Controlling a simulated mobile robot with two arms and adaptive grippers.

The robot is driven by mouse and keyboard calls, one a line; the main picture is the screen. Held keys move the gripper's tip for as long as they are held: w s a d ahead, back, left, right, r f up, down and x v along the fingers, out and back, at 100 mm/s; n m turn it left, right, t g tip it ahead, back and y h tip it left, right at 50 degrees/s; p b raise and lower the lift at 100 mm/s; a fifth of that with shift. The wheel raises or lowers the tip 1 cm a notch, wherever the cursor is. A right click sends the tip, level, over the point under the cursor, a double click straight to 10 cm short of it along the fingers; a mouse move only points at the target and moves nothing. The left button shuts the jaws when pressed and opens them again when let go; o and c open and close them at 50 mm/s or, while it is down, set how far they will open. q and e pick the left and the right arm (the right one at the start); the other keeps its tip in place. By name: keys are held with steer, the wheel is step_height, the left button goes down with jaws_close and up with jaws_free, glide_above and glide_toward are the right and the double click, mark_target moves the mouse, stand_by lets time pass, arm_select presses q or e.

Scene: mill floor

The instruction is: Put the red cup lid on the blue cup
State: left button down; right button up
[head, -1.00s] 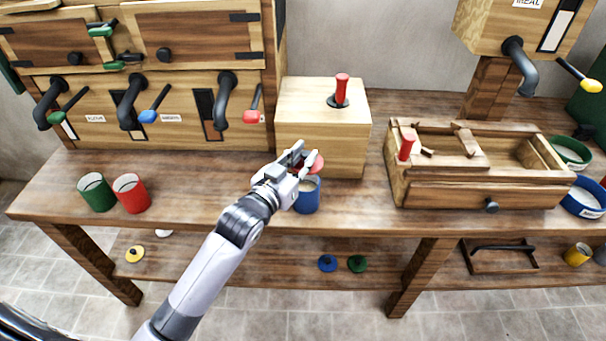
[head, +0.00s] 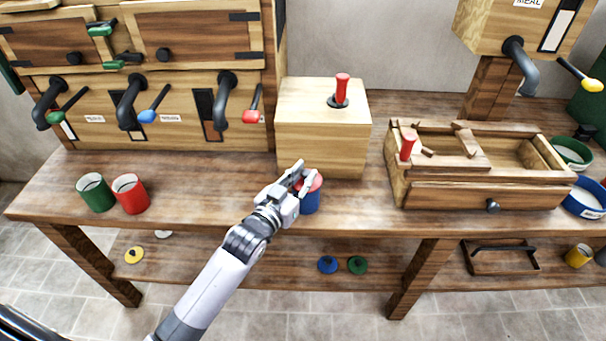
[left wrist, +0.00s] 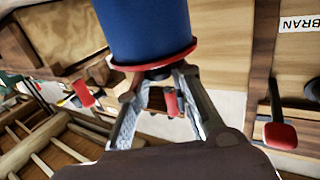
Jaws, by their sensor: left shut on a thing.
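The blue cup (head: 310,204) stands upright on the bench in front of the light wooden box. The red cup lid (head: 314,182) sits at the cup's mouth and covers it. In the left wrist view, the lid's red rim (left wrist: 160,62) lies against the end of the blue cup (left wrist: 145,25), with no clear gap. My left gripper (head: 303,178) is shut on the red lid, its fingers around the dark knob (left wrist: 157,74). The fingers hide part of the lid in the head view. My right gripper is not in view.
A green cup (head: 95,193) and a red cup (head: 131,194) stand at the left of the bench. The wooden box (head: 322,135) with a red lever is close behind the blue cup. A wooden tray unit (head: 480,196) stands to the right. Yellow, blue and green lids lie on the lower shelf.

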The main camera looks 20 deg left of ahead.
arm_select(q)
steer(key=c, duration=1.4)
jaws_free()
steer(key=shift+c, duration=0.2)
steer(key=shift+r, duration=0.1)
steer(key=v, duration=1.2)
steer(key=shift+r+b, duration=0.25)
steer(key=shift+b, duration=0.1)
